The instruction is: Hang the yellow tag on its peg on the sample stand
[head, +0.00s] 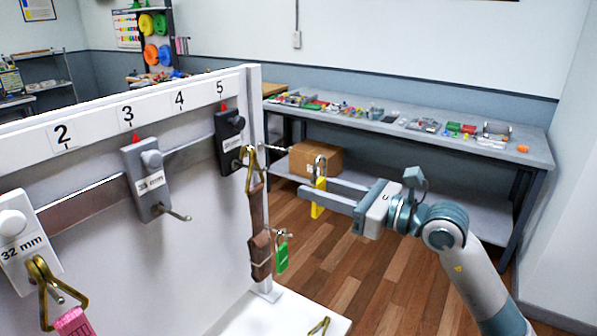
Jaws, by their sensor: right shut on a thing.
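The yellow tag (318,203) hangs upright between the fingers of my right gripper (307,187), which is shut on it. Its grey metal loop (320,165) stands up above the fingers. The sample stand (254,95) is a white panel at the left. A bare thin peg (276,148) sticks out to the right from its side edge, left of the yellow tag and apart from it. A lower peg on the same edge carries a green tag (281,257). My left gripper is not in view.
A brown strap with a brass ring (250,170) hangs from the black holder (229,142) under number 5. A grey holder (146,180) juts out under number 3. A workbench (400,128) with small parts stands behind, with a cardboard box (316,159) beneath.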

